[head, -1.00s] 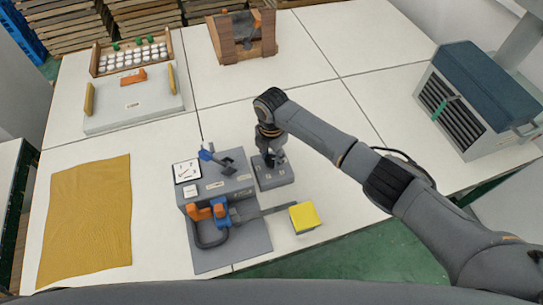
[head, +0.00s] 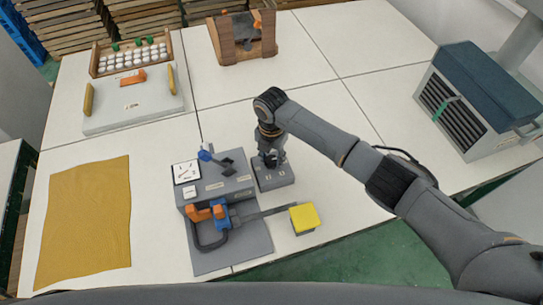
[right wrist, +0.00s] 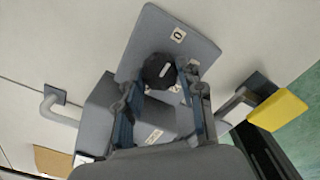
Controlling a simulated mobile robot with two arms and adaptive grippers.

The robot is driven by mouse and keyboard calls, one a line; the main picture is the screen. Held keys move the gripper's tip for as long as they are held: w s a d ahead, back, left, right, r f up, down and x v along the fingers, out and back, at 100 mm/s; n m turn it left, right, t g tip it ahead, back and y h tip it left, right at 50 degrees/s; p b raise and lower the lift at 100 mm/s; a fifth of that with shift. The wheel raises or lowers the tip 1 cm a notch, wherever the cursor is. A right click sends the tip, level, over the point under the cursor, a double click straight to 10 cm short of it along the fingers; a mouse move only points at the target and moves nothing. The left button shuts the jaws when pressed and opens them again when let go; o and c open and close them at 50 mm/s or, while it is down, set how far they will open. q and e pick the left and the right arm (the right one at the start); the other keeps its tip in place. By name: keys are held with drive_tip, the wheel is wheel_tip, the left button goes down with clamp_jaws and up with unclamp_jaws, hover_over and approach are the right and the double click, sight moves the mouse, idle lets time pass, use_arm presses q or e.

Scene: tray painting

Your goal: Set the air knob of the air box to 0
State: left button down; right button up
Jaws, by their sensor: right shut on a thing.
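The air box (head: 277,183) is a small grey box beside the larger grey machine. Its air knob (right wrist: 157,76) is round and black with a white pointer mark, seen in the right wrist view. The mark slants up and right, roughly toward the label 0 (right wrist: 178,34); I cannot tell whether it lines up exactly. Other labels by the knob are partly hidden by a finger. My right gripper (head: 271,159) comes down on the box from above. It is shut on the knob, with a finger on either side in the wrist view. My left gripper is not in view.
The grey machine (head: 218,188) with a gauge, a blue lever and an orange part stands just left. A yellow pad (head: 304,217) is at front right. An ochre cloth (head: 85,225) lies at left. A vented box (head: 475,100) stands at far right.

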sight(271, 160)
drive_tip(key=o, duration=1.2)
drive_tip(key=shift+r, duration=0.1)
wheel_tip(271, 160, up, 12)
drive_tip(key=shift+f, duration=0.1)
